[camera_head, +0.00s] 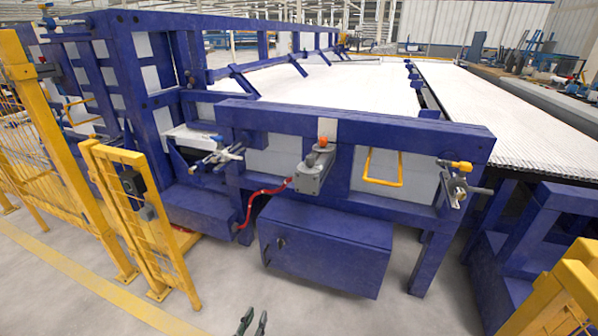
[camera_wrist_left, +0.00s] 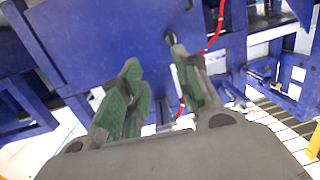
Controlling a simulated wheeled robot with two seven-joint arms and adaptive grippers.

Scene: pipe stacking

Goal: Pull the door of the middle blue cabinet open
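The middle blue cabinet (camera_head: 330,252) hangs low under the blue frame in the head view. Its front door looks shut, with a small dark latch (camera_head: 281,243) near the left edge. My left gripper (camera_head: 254,318) shows only as two dark fingertips at the bottom edge, in front of and below the cabinet, apart from it. In the left wrist view my left gripper (camera_wrist_left: 155,58) has its green-padded fingers spread with nothing between them. A blue cabinet face (camera_wrist_left: 95,40) lies beyond them, with a small dark fitting near its right side. My right gripper is not in view.
A red hose (camera_head: 262,191) runs down left of the cabinet to another blue box (camera_head: 200,203). Yellow fencing (camera_head: 130,215) stands at the left, and a yellow piece (camera_head: 560,300) is at lower right. Grey floor (camera_head: 225,280) in front of the cabinet is clear.

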